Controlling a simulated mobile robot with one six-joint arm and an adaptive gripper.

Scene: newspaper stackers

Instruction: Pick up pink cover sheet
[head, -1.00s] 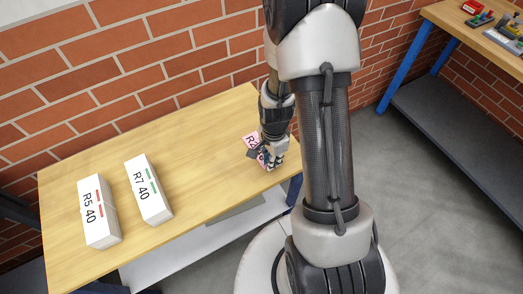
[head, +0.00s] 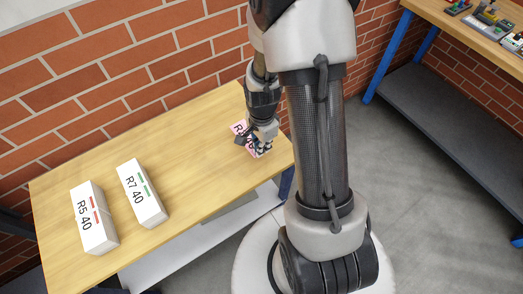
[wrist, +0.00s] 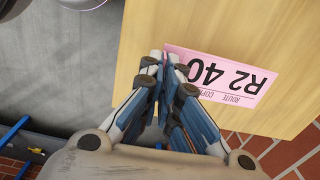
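The pink cover sheet (wrist: 222,76) is printed "R2 40" in black, and shows upside down in the wrist view. In the head view the sheet (head: 238,128) is at the right end of the wooden table, partly hidden behind my gripper (head: 262,146). In the wrist view the fingertips of my gripper (wrist: 166,58) are close together at the sheet's left edge, with a sliver of pink between them. The gripper looks shut on that edge. I cannot tell whether the sheet is clear of the tabletop.
Two white bundles, "R5 40" (head: 93,218) and "R7 40" (head: 142,193), stand on the left of the table (head: 190,150). A brick wall (head: 110,70) is behind it. Another bench with a grey lower shelf (head: 450,115) is at the right.

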